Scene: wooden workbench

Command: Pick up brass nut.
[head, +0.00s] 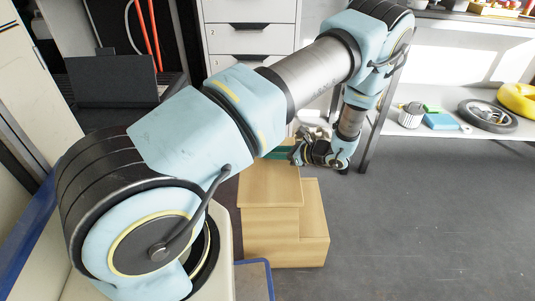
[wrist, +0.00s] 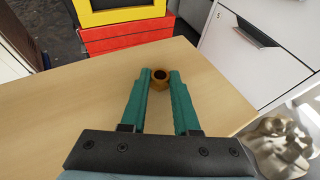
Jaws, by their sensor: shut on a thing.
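The brass nut (wrist: 160,77) shows in the wrist view as a small brown-gold ring with a dark hole. It sits between the tips of the two green fingers of my gripper (wrist: 160,82), which are shut on it. The light wooden top (wrist: 90,95) lies below the nut; I cannot tell whether the nut touches it. In the head view my gripper (head: 285,152) is at the back of the wooden stepped block (head: 270,187), partly hidden by my arm, and the nut cannot be made out there.
In the wrist view a red box (wrist: 125,35) and a yellow-framed thing (wrist: 120,14) stand beyond the wooden edge. White drawers (wrist: 262,50) are at the right, with a crumpled metallic-looking thing (wrist: 280,142) below. The head view shows a shelf (head: 455,135) with a tyre and bare floor (head: 425,220).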

